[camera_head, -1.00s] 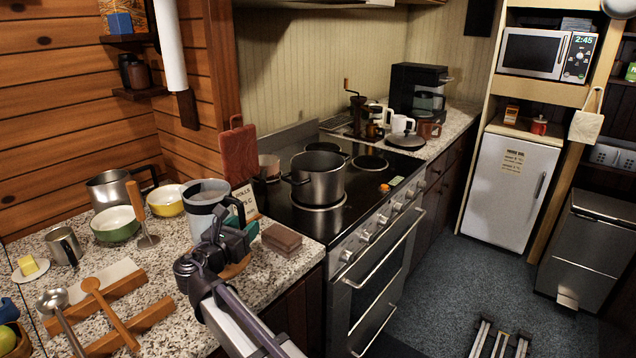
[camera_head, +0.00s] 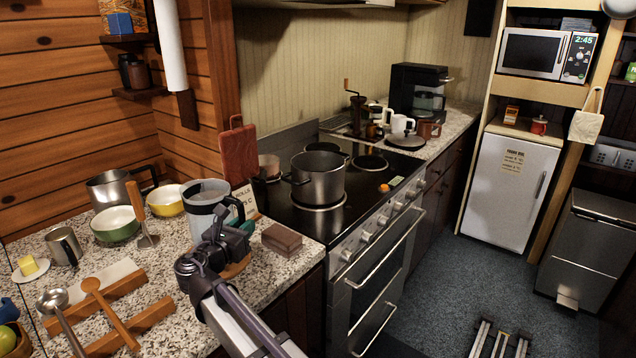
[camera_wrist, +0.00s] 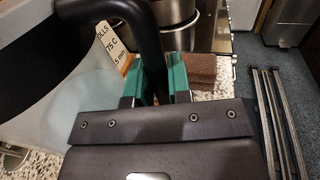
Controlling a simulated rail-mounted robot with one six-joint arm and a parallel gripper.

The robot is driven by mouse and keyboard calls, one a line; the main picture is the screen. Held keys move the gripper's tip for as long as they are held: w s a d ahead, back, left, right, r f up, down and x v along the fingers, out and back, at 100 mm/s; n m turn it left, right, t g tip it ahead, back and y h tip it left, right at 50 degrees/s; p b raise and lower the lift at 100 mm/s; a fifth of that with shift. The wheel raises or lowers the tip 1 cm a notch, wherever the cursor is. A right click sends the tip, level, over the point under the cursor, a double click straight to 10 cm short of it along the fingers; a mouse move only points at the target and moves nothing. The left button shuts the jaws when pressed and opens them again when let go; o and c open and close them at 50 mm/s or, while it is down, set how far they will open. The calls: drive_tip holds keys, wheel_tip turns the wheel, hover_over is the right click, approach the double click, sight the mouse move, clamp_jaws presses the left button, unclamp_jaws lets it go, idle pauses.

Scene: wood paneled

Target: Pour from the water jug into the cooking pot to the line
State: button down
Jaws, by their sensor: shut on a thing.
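The water jug (camera_head: 200,194) is a translucent pitcher with a dark handle, upright over the granite counter at the left of the stove. My gripper (camera_head: 238,228) is at its right side; in the wrist view my gripper (camera_wrist: 158,82) has its teal pads shut on the black handle (camera_wrist: 143,25). The jug's pale body (camera_wrist: 60,85) fills the left of that view. The steel cooking pot (camera_head: 318,180) sits on the stove's front burner, right of and beyond the jug. Its inside and any line are not readable from here. I cannot tell whether the jug touches the counter.
A brown block (camera_head: 282,238) lies right of the jug. A cutting board (camera_head: 239,153) and a printed card (camera_head: 245,198) stand behind it. The black cooktop (camera_head: 352,207) around the pot is mostly clear.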

sight(239, 211)
drive_tip(key=shift+r, duration=0.15)
wheel_tip(239, 211, up, 5)
drive_tip(key=p, duration=0.5)
